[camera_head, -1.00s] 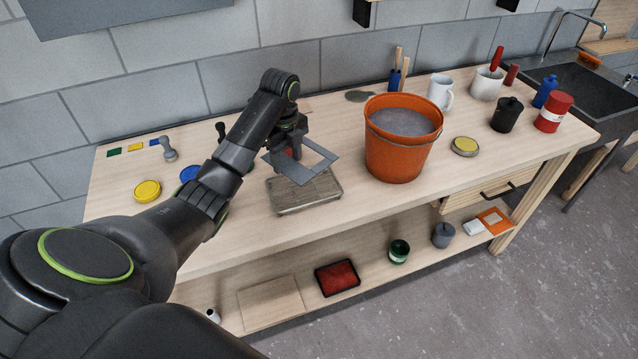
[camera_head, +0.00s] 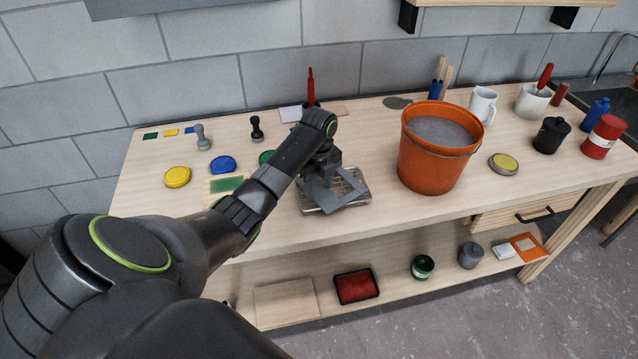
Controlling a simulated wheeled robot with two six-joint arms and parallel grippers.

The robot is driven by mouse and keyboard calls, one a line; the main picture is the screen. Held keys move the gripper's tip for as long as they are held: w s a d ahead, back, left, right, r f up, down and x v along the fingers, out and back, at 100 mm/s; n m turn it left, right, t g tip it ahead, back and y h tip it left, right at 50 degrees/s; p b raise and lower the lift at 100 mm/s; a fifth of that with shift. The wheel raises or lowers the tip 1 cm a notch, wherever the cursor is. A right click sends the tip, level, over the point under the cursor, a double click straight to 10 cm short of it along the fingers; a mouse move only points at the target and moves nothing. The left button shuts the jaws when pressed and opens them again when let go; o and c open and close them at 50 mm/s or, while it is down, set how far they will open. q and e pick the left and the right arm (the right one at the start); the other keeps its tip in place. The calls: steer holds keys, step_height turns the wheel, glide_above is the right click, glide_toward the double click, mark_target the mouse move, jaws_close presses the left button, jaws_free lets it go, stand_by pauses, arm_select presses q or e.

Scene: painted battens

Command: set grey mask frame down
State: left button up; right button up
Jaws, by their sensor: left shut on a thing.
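The grey mask frame (camera_head: 321,194) is a thin flat plate, now low over a wire-topped metal tray (camera_head: 362,179) on the bench. It covers part of the tray and looks tilted; I cannot tell whether it touches the tray. My left gripper (camera_head: 325,176) is shut on the frame, pointing down from above. My own wrist hides the fingertips and the frame's far side. My right gripper is not in view.
An orange bucket (camera_head: 430,160) stands close to the right of the tray. To the left lie a green stencilled card (camera_head: 226,185), a blue lid (camera_head: 222,164) and a yellow lid (camera_head: 177,177). Stamps stand behind. Bare wood lies along the bench's front edge.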

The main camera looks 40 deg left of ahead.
arm_select(q)
steer(key=shift+f, duration=0.25)
steer(key=o, duration=1)
steer(key=shift+c, duration=0.2)
step_height(320, 180, up, 5)
steer(key=shift+w+f+b, duration=0.1)
steer(key=shift+f+b, duration=0.1)
steer(key=shift+b, duration=0.55)
step_height(320, 180, up, 8)
steer(key=p, duration=0.5)
steer(key=shift+f+p, duration=0.15)
steer(key=shift+p, duration=0.15)
